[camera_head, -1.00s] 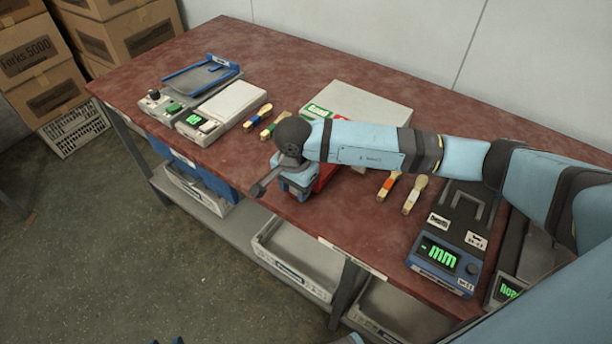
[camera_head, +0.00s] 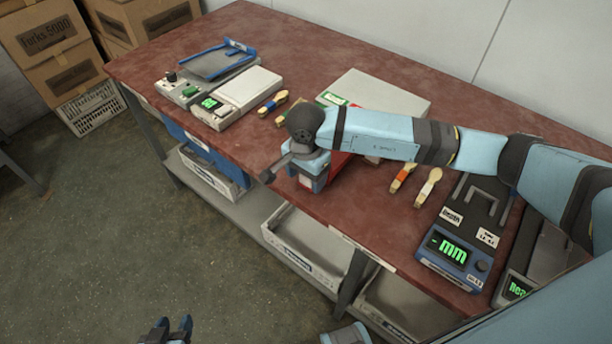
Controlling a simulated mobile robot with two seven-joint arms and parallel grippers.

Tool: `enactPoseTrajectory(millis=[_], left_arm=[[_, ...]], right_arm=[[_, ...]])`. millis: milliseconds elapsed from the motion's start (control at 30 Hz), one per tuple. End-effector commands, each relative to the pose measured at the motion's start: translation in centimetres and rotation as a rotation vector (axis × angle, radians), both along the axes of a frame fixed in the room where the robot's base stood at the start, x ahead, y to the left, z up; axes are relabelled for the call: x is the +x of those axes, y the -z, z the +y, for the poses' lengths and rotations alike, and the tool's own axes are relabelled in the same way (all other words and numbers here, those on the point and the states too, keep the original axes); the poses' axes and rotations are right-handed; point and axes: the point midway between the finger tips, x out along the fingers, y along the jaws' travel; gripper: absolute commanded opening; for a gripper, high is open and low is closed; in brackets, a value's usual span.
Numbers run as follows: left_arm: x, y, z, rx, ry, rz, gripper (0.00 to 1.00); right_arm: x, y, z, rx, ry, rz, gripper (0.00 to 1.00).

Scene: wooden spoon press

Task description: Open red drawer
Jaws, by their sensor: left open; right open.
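A red body (camera_head: 338,164), which looks like the red drawer or its housing, shows on the table just behind my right wrist. Most of it is hidden by my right arm, so I cannot tell how far the drawer is out. My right gripper (camera_head: 277,170) is at the table's front edge, left of the red body, with its dark fingers pointing down-left. It is open, and I see nothing held in it. My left gripper (camera_head: 167,331) is at the bottom edge of the picture, open and empty above the floor, well away from the table.
A device with a blue tray (camera_head: 215,61) and a scale (camera_head: 238,98) stand at the left. Wooden spoons (camera_head: 428,187) and a gauge with an "mm" display (camera_head: 453,256) lie to the right. Bins (camera_head: 305,250) sit on the shelf below. Floor in front is clear.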

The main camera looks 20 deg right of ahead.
Motion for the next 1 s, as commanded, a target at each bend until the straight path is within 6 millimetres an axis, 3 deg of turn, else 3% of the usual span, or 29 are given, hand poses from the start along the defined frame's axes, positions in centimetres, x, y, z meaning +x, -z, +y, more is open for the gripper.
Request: enactPoseTrajectory(millis=[533, 733, 1000], left_arm=[[-0.1, 0.0, 0.4, 0.011, 0.006, 0.002, 0.43], [-0.1, 0.0, 0.3, 0.006, 0.003, 0.002, 0.43], [0.0, -0.1, 0.0, -0.001, -0.002, 0.003, 0.43]], right_arm=[[0.1, -11.1, 0.0, 0.000, -0.001, -0.002, 0.66], [0.0, -12.9, 0.0, 0.001, -0.001, -0.001, 0.66], [0.0, -13.2, 0.0, 0.000, 0.000, 0.000, 0.66]])
